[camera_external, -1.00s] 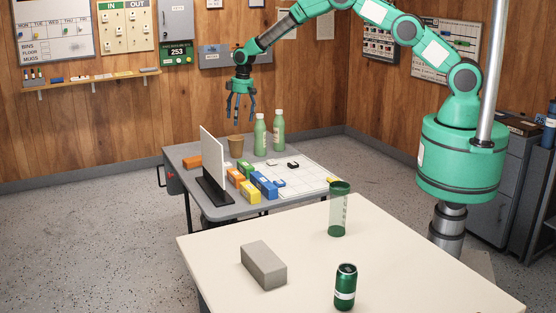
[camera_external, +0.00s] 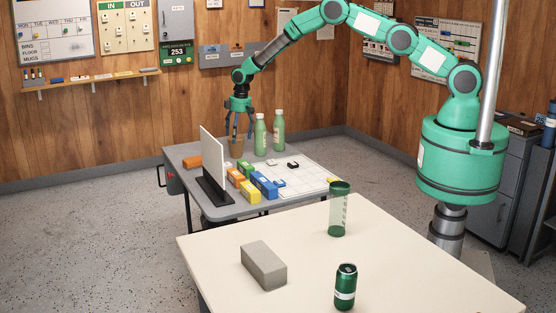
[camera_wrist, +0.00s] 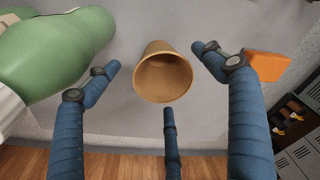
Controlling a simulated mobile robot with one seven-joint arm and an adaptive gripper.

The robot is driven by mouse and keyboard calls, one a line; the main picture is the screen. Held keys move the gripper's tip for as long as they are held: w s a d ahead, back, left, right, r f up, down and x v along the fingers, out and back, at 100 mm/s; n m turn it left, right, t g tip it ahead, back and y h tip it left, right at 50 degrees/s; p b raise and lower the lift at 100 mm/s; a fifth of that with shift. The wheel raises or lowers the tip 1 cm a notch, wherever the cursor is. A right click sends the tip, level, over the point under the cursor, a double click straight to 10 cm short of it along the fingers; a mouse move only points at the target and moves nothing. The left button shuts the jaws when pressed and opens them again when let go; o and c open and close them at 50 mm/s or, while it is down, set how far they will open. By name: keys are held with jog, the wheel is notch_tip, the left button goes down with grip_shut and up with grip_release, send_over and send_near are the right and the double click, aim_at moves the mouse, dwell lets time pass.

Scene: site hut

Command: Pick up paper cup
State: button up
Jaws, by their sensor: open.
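The brown paper cup (camera_external: 236,147) stands on the far grey table (camera_external: 181,152), left of two green bottles. In the wrist view the cup (camera_wrist: 164,74) is seen from above, its open mouth toward the camera, between my spread fingers. My gripper (camera_wrist: 166,75) is open, and no finger is seen closed on the cup. Whether any finger touches it I cannot tell.
Two green bottles (camera_external: 260,135) (camera_external: 278,131) stand close to the cup's right; one fills the upper left of the wrist view (camera_wrist: 50,50). An orange block (camera_external: 191,162) lies left. A white upright panel (camera_external: 212,157) and colored boxes (camera_external: 263,184) stand nearer.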

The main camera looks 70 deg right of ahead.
aim_at(236, 145)
dwell(0.3)
jog(key=shift+w+a+f, duration=0.1)
jog(key=shift+w+f, duration=0.05)
jog(key=shift+f, duration=1.15)
jog(key=shift+w+a+f, duration=0.1)
jog(key=shift+w+f, duration=0.05)
jog(key=shift+f, duration=1.15)
jog(key=shift+c, duration=0.2)
jog(key=c, duration=0.9)
